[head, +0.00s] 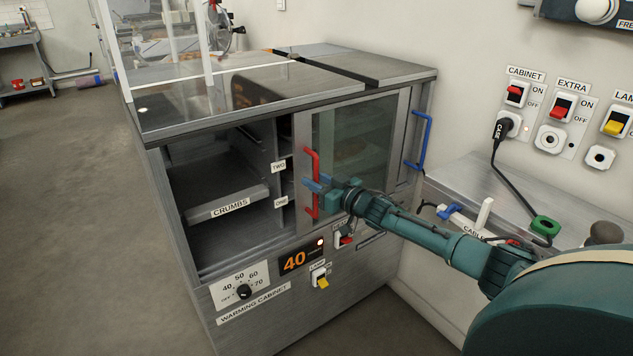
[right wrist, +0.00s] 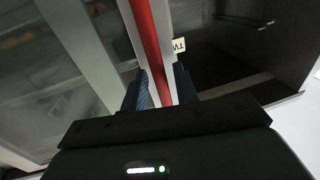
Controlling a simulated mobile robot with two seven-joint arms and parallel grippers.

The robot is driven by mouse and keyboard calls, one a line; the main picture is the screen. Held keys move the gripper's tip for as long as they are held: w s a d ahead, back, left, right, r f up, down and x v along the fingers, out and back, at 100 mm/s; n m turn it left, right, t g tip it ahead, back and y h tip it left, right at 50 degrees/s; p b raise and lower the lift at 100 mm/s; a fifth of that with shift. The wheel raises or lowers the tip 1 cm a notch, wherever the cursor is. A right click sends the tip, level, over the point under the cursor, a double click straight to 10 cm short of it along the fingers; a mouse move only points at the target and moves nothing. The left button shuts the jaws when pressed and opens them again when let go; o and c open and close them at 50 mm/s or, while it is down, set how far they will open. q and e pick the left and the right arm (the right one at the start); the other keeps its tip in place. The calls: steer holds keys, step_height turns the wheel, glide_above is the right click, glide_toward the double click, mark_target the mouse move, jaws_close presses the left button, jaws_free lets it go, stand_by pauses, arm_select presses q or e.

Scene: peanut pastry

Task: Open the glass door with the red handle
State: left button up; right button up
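The glass door (head: 352,137) is a framed pane on the front of the warming cabinet. Its upright red handle (head: 312,162) is on its left edge. The pane stands over the right half of the front, and the left half is uncovered. My right gripper (head: 316,186) is at the lower part of the red handle. My left gripper is not in view.
The open left half shows a crumbs tray (head: 229,208) and dark shelves. A blue handle (head: 425,140) stands at the cabinet's right edge. A dial (head: 244,291) and switches are below. A metal counter (head: 485,180) with a cable stands to the right.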

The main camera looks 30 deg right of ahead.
steer(key=shift+a, duration=0.1)
arm_select(q)
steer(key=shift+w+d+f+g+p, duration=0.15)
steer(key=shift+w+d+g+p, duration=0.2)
steer(key=shift+p, duration=0.65)
arm_select(e)
steer(key=v, duration=1.3)
